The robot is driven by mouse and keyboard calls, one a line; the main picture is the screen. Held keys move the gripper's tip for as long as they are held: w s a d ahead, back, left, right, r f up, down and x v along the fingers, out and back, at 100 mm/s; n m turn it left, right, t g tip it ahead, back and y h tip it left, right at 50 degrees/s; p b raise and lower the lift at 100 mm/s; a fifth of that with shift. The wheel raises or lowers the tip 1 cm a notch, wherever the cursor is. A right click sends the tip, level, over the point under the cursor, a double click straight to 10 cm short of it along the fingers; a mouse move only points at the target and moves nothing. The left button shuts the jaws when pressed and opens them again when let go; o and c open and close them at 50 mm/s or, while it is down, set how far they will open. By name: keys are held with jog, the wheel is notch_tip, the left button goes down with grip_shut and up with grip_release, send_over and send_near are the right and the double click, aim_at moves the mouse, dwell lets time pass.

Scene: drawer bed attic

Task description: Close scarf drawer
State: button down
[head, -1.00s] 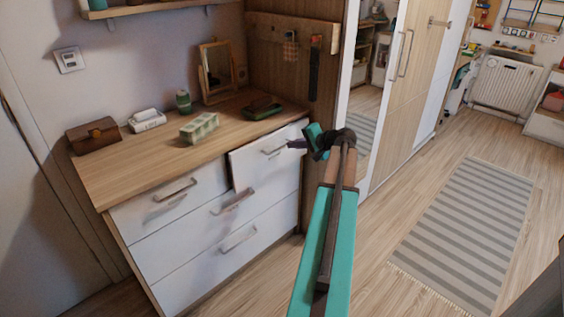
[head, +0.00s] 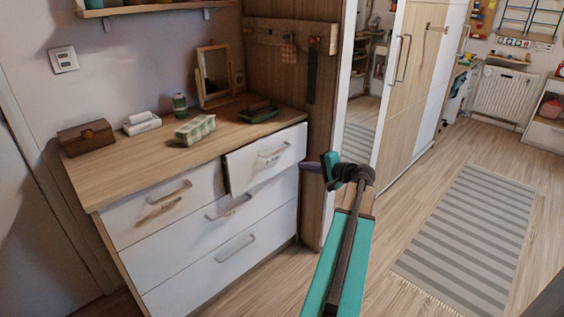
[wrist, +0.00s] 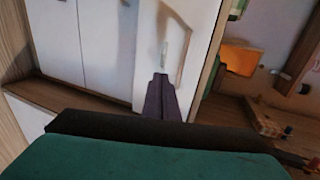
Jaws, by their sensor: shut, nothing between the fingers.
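A white dresser with a wooden top (head: 100,182) stands at the left in the head view. Its top right drawer (head: 265,157) sticks out a little past the fronts around it and has a bar handle. The top left drawer (head: 160,205) and the wide drawers below look flush. No scarf is visible, and the drawer's inside is hidden. My gripper (head: 313,166) is to the right of the protruding drawer in the head view, shut and empty. In the wrist view its dark fingers (wrist: 158,100) point toward a white panel with a handle; I cannot tell whether they touch it.
On the dresser top are a brown box (head: 86,138), a tissue box (head: 141,122), a green patterned box (head: 195,130), a mirror (head: 215,75) and a dark green tray (head: 258,113). A wardrobe (head: 400,80) stands behind. Floor around the striped rug (head: 470,235) is clear.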

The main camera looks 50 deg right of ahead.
jog(key=shift+w, duration=0.1)
send_near(274, 158)
jog(key=x, duration=0.4)
jog(key=shift+w+f, duration=0.1)
jog(key=shift+f, duration=0.3)
jog(key=shift+w+d, duration=0.1)
jog(key=shift+w, duration=0.8)
jog(key=shift+d, duration=0.15)
